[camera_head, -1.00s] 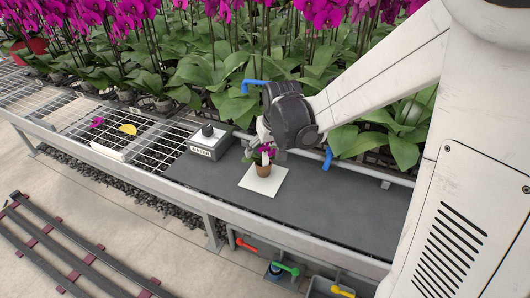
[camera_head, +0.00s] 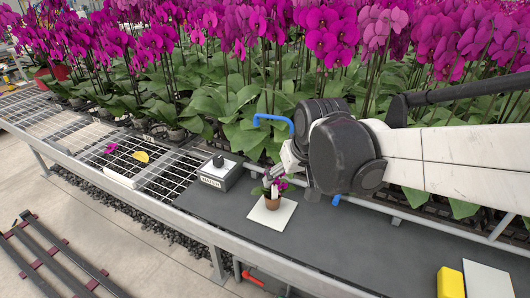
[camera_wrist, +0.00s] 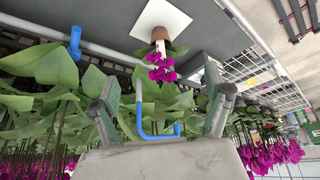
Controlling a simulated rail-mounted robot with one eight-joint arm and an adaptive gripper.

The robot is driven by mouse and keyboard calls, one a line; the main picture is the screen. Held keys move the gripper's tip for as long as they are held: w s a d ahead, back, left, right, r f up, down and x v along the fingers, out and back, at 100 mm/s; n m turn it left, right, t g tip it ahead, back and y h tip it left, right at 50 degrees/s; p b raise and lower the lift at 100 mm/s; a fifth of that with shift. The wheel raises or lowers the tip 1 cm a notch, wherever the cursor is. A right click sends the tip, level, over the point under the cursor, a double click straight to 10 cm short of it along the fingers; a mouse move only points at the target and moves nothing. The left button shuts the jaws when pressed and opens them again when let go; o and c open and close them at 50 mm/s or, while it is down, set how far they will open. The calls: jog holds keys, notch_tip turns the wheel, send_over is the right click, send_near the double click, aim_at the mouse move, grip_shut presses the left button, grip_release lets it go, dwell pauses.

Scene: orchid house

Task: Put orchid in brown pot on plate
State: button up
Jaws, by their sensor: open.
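The orchid (camera_head: 279,184) has magenta flowers and a white tag, and stands upright in a small brown pot (camera_head: 273,203). The pot stands on the flat white square plate (camera_head: 264,219) on the dark bench top. In the wrist view the orchid's flowers (camera_wrist: 162,70), brown pot (camera_wrist: 172,51) and plate (camera_wrist: 160,16) appear upside down, beyond my fingers. My gripper (camera_wrist: 160,108) is open, its fingers spread wide with nothing between them. In the head view my gripper (camera_head: 281,172) is just behind and above the orchid; its fingertips are partly hidden.
A grey box (camera_head: 219,174) with a dark knob stands left of the plate. Tall orchids crowd behind the bench, with blue hooks (camera_head: 273,119) along its back. A yellow block (camera_head: 451,282) and a white square (camera_head: 488,281) lie at front right. Dark bench between is clear.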

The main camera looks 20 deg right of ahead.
jog(key=s+r+t, duration=0.1)
jog(key=s, duration=1.2)
jog(key=shift+s+r+t, duration=0.25)
jog(key=shift+r+t, duration=0.05)
jog(key=shift+r, duration=0.05)
dwell(0.3)
